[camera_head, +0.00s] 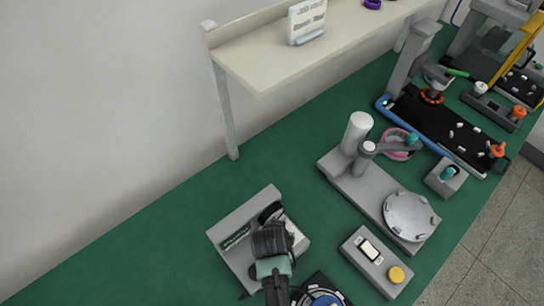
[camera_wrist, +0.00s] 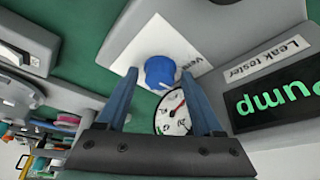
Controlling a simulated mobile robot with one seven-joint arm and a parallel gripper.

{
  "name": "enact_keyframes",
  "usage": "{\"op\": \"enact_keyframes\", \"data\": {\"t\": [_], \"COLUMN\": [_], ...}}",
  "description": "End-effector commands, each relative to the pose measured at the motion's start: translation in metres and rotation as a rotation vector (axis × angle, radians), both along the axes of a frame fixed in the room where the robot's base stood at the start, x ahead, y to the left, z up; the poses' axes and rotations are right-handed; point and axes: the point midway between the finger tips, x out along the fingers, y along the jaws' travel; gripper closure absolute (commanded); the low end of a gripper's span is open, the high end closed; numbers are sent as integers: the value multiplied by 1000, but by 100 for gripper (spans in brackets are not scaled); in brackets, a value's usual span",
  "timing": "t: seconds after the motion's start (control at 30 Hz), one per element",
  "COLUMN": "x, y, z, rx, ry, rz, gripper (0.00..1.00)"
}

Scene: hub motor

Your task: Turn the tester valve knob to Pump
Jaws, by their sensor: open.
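The leak tester (camera_head: 237,220) is a grey box on the green table at the lower middle of the head view. In the wrist view its blue knob (camera_wrist: 161,68) sits on a white plate, with part of a word starting "Ven" beside it. The tester display (camera_wrist: 279,102) shows green letters that look like an upside-down "Pump", cut off at the picture edge. My gripper (camera_wrist: 160,74) is open, with its blue fingertips on either side of the knob in the picture. I cannot tell whether they touch it. In the head view my arm hides the knob.
A round pressure gauge (camera_wrist: 172,113) with a red needle shows between my fingers. To the right of the tester stand a grey box with a yellow button (camera_head: 397,275) and a fixture with a round plate (camera_head: 409,214). The table left of the tester is clear.

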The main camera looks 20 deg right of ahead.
Motion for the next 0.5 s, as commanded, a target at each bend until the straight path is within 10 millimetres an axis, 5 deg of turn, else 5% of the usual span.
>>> {"op": "enact_keyframes", "data": {"t": [0.5], "x": [-1], "y": [-5], "z": [-1], "rx": [-1], "ry": [-3], "rz": [394], "gripper": [24]}}
